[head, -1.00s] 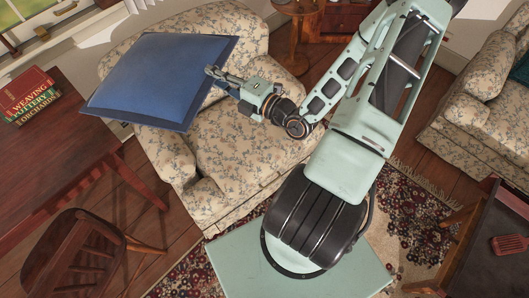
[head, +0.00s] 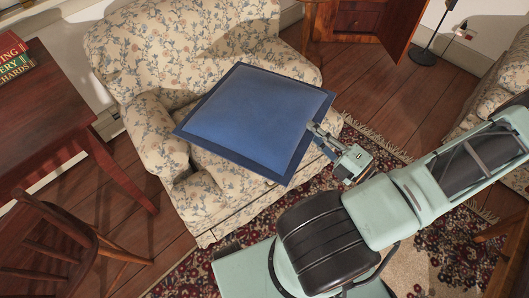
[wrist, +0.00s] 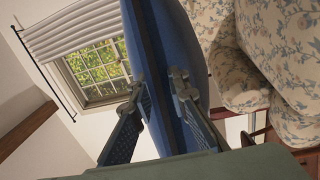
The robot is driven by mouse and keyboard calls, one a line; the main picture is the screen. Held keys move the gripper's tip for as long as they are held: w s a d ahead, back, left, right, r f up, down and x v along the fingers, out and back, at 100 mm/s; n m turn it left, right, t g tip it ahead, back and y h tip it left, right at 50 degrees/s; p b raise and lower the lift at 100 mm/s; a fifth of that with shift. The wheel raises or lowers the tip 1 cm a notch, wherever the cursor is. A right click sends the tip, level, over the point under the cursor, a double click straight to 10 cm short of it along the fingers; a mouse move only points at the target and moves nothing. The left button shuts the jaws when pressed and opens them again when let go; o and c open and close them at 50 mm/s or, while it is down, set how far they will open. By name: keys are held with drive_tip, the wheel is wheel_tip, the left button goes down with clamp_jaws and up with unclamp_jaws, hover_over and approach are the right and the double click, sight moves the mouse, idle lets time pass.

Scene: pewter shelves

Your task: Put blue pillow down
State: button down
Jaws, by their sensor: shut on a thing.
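The blue pillow (head: 250,118) is square with a darker blue border. In the head view it lies across the seat area of the floral armchair (head: 140,60); I cannot tell whether it touches the seat. My gripper (head: 318,134) is shut on the pillow's right edge. In the wrist view the pillow (wrist: 172,60) stands between the two fingers of my gripper (wrist: 160,90), which clasp its border. The pillow hides most of the armchair's seat.
A wooden table (head: 60,110) with stacked books (head: 12,58) and a wooden chair (head: 60,235) stand at the left. A patterned rug (head: 440,245) lies on the floor. A second floral seat (head: 500,95) is at the right edge. A window (wrist: 98,72) shows in the wrist view.

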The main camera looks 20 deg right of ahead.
drive_tip(key=s+d+f+b, duration=0.1)
drive_tip(key=s+f+b, duration=0.6)
drive_tip(key=f, duration=0.4)
drive_tip(key=w+d+f+b, duration=0.4)
drive_tip(key=w+f+b, duration=0.2)
drive_tip(key=w+f, duration=0.6)
drive_tip(key=shift+w+d+f, duration=0.15)
drive_tip(key=shift+w+d, duration=0.05)
drive_tip(key=shift+d, duration=0.15)
drive_tip(key=c, duration=1.8)
unclamp_jaws()
drive_tip(key=shift+f, duration=0.2)
drive_tip(key=shift+c, duration=0.2)
drive_tip(key=shift+r, duration=0.15)
